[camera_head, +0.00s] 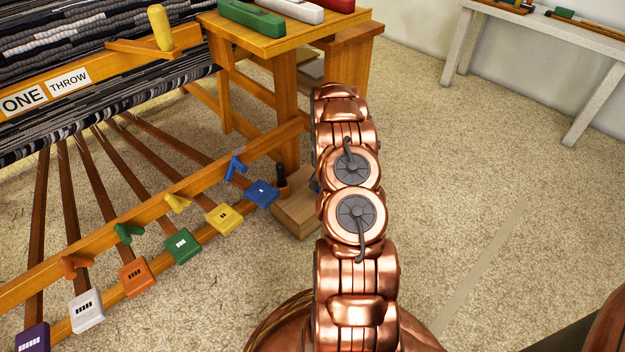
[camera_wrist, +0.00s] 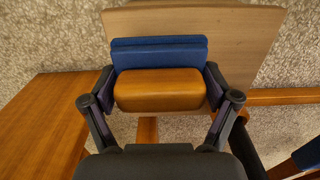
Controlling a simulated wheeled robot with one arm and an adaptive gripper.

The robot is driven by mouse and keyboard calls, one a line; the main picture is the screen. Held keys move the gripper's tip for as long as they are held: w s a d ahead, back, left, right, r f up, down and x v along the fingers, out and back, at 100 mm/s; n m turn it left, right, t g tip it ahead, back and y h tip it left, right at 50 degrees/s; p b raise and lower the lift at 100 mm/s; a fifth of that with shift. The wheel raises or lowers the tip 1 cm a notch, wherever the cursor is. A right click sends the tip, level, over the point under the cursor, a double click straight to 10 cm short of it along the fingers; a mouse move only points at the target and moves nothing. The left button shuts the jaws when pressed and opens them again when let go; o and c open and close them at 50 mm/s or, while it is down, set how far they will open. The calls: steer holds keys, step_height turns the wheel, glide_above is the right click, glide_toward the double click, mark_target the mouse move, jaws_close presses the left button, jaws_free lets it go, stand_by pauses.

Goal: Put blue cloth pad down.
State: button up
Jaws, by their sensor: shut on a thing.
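The blue cloth pad (camera_wrist: 160,54) shows in the wrist view as a blue layered edge with an orange-brown wooden block on its near side. My gripper (camera_wrist: 161,86) is shut on it, one dark finger at each side of the wooden block. A pale wooden block (camera_wrist: 245,42) lies beyond and under the pad; I cannot tell whether the pad touches it. In the head view this pale block (camera_head: 296,217) stands on the carpet by the loom's leg. My arm hides the pad and most of my gripper there.
A row of coloured treadles, with a blue one (camera_head: 262,193) nearest the block, lies left of my arm. A small holder with a dark handle (camera_head: 281,180) stands beside the block. A wooden bench (camera_head: 290,45) rises behind. Carpet at right is clear up to a grey table (camera_head: 545,22).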

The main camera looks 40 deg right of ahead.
steer(key=shift+w+d+f+b, duration=0.1)
steer(key=shift+w+d+b, duration=0.2)
steer(key=shift+w, duration=0.8)
steer(key=shift+w+d+f+b, duration=0.15)
steer(key=shift+w+b, duration=0.3)
steer(key=shift+w, duration=0.6)
steer(key=shift+w+d+f+b, duration=0.15)
steer(key=shift+w+b, duration=0.2)
steer(key=shift+w, duration=0.75)
step_height(320, 180, down, 4)
steer(key=shift+r+b, duration=0.25)
steer(key=shift+b, duration=0.95)
steer(key=shift+w+r, duration=0.1)
steer(key=o, duration=0.8)
step_height(320, 180, up, 12)
steer(key=p, duration=0.5)
